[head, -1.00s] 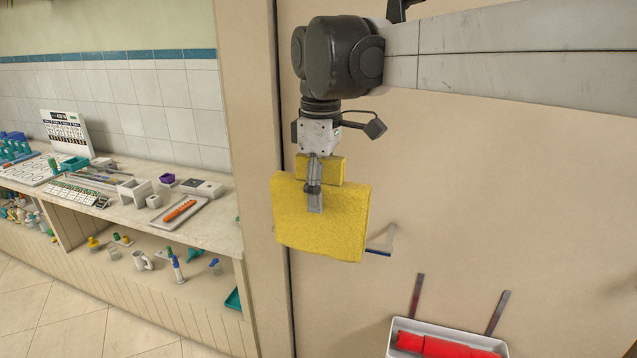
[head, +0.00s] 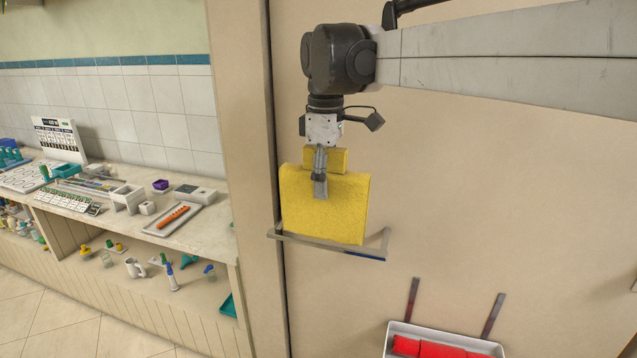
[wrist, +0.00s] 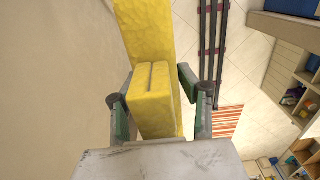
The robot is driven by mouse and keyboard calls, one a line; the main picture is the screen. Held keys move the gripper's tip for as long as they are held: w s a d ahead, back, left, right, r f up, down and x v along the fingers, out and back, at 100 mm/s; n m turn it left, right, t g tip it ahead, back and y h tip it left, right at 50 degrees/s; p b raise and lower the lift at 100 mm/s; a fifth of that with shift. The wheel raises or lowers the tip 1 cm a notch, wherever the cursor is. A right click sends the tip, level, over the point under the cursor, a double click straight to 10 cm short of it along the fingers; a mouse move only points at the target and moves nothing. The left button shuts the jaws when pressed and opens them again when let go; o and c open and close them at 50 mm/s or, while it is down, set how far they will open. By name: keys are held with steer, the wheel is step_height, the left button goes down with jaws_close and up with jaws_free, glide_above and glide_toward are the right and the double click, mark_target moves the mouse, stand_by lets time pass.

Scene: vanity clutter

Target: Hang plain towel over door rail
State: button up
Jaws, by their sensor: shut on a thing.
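The plain yellow towel (head: 335,210) hangs upright from my gripper (head: 320,188) beside the tan door, with a wide flap in front and a smaller folded piece behind. In the wrist view the towel (wrist: 155,100) lies between my two fingers, which are closed on it. The metal door rail (head: 365,252) stands out from the door on brackets. The towel's lower edge is at the rail's height and the rail's bar shows along it. I cannot tell whether the towel touches the rail or sits between it and the door.
A white tray (head: 395,350) with red contents is mounted lower on the door (head: 520,200). At left, a counter (head: 210,225) holds a calendar, boxes and a tray with an orange item (head: 173,215). The door face around the rail is clear.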

mark_target(325, 246)
steer(key=shift+w+f+b, duration=0.15)
steer(key=shift+f+b, duration=4.4)
steer(key=shift+f, duration=3.65)
steer(key=o, duration=1.3)
